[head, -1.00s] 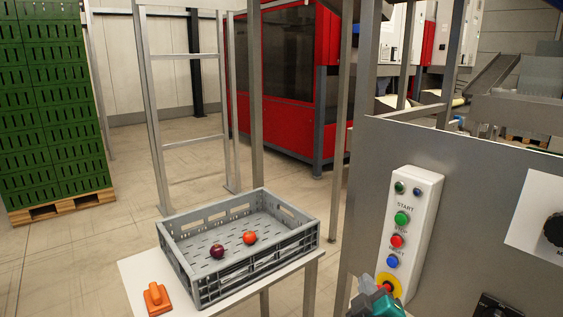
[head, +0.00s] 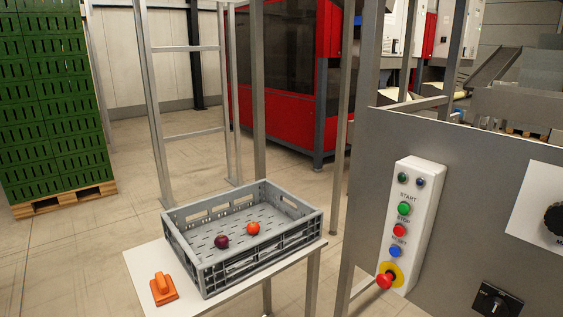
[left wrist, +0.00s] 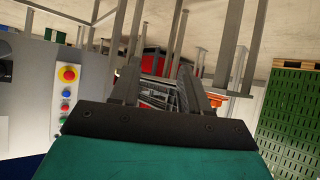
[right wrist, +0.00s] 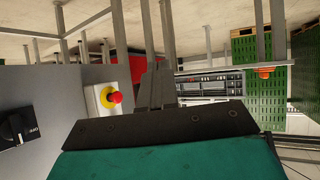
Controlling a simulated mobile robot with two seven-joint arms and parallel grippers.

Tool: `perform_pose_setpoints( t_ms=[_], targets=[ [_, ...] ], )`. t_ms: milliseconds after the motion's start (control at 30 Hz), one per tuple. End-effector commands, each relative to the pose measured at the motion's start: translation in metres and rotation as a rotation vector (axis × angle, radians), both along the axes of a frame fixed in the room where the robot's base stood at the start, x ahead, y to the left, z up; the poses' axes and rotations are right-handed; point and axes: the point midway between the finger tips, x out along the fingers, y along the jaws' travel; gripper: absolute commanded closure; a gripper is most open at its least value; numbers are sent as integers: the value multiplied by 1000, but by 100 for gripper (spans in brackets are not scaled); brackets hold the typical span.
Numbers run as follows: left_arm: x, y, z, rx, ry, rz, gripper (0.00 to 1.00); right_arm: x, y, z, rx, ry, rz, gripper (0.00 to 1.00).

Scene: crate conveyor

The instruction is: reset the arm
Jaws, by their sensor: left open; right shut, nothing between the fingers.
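My left gripper (left wrist: 168,88) shows in the left wrist view with its two dark fingers apart and nothing between them. My right gripper (right wrist: 157,85) shows in the right wrist view with its fingers together and empty. Neither gripper is in the head view. The control box (head: 416,222) carries green, red and blue buttons and a red emergency stop (head: 385,281) on a yellow ring. The emergency stop also shows in the left wrist view (left wrist: 68,74) and in the right wrist view (right wrist: 115,97). Both grippers are apart from the box.
A grey crate (head: 188,269) with a dark red and an orange-red fruit stands on a white table (head: 213,302). An orange object (head: 163,289) lies beside it. Metal posts (head: 259,90) stand behind. Green crates (head: 55,100) are stacked on a pallet at the left.

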Motion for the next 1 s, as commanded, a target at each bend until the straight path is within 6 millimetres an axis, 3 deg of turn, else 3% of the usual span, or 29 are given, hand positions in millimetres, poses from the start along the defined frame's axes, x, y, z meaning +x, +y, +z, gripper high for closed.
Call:
perform_pose_setpoints(
  t_ms=[33, 67, 100, 500, 700, 1000],
  targets=[
    [0, 0, 0, 1, 0, -1, 54, -19, 3, -3, 53, 41, 0, 100],
    [0, 0, 4, 2, 0, -1, 54, -26, 5, 1, 77, 54, -2, 100],
    [0, 1, 21, 5, 2, -2, 54, -21, 2, 17, 65, 44, -6, 100],
    [-7, 23, 94, 48, -8, 27, 54, -29, -16, 86, 27, 45, -36, 100],
    [-14, 30, 105, 61, 1, 37, 54, -33, -23, 102, 15, 44, -45, 100],
    [-15, 32, 105, 61, 0, 45, 54, -33, -24, 103, 13, 43, -47, 100]
  ],
)
